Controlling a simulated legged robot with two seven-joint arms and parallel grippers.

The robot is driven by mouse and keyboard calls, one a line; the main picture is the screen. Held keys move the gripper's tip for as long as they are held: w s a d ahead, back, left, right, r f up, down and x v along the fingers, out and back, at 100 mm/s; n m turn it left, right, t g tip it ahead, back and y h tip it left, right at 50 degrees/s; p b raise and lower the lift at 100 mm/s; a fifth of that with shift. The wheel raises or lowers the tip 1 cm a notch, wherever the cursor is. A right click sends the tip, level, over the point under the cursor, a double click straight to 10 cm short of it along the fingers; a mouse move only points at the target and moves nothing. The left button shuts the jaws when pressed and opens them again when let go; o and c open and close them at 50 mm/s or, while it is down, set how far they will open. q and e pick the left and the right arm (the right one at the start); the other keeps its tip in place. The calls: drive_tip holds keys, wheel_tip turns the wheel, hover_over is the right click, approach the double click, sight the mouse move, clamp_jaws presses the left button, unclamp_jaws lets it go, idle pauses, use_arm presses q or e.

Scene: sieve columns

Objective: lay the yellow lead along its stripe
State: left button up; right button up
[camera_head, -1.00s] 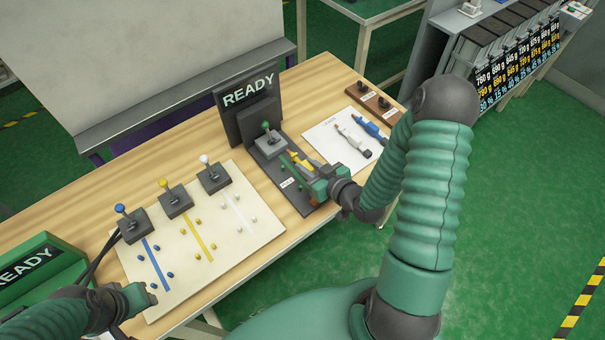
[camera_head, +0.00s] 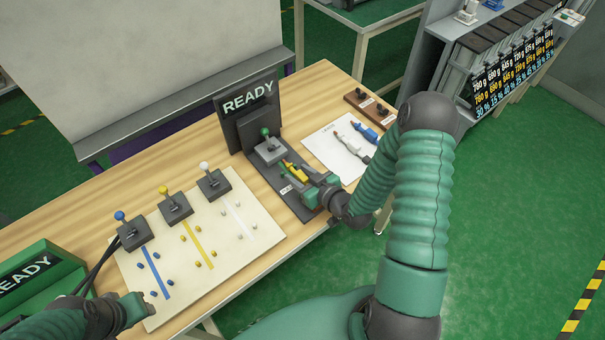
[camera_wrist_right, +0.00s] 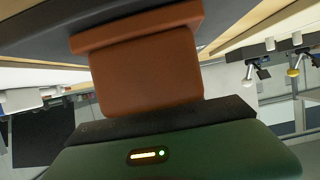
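The yellow lead's plug (camera_head: 297,172) is on the dark stand below the READY sign, between the fingers of my right gripper (camera_head: 296,178). Whether the fingers touch it is too small to tell. An orange-brown block (camera_wrist_right: 145,70) fills the middle of the right wrist view, close to the camera; I cannot tell what it is. The yellow stripe (camera_head: 198,242) runs down the pale board (camera_head: 262,232), below a dark block with a yellow knob (camera_head: 164,187), with small yellow pegs beside it. My left gripper (camera_head: 143,304) is at the board's near left corner, its fingers unclear.
Blue (camera_head: 154,268) and white (camera_head: 238,214) stripes flank the yellow one. A white sheet (camera_head: 322,148) to the right bears a grey and a blue connector. A green READY box (camera_head: 40,275) stands at the left. Black cables run beside the blue-knob block.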

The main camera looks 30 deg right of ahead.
drive_tip(key=shift+a+r, duration=0.25)
drive_tip(key=shift+a, duration=0.35)
drive_tip(key=shift+r, duration=0.15)
drive_tip(key=v, duration=0.2)
drive_tip(key=d+v, duration=0.1)
drive_tip(key=v, duration=0.3)
drive_tip(key=shift+s+d, duration=0.25)
drive_tip(key=shift+s, duration=0.1)
drive_tip(key=p+v, duration=0.3)
drive_tip(key=a+p+v, duration=0.1)
drive_tip(key=p, duration=0.1)
drive_tip(key=shift+s+d+r, duration=0.1)
drive_tip(key=shift+s+r, duration=0.15)
drive_tip(key=shift+r, duration=0.15)
drive_tip(key=shift+s, duration=0.35)
use_arm(q)
drive_tip(key=r, duration=0.2)
drive_tip(key=a+r, duration=0.1)
drive_tip(key=r, duration=0.2)
use_arm(e)
drive_tip(key=shift+f, duration=0.2)
use_arm(q)
drive_tip(key=shift+d, duration=0.2)
use_arm(e)
drive_tip(key=shift+d, duration=0.2)
use_arm(q)
drive_tip(key=shift+a, duration=0.2)
use_arm(e)
drive_tip(key=shift+a, duration=0.2)
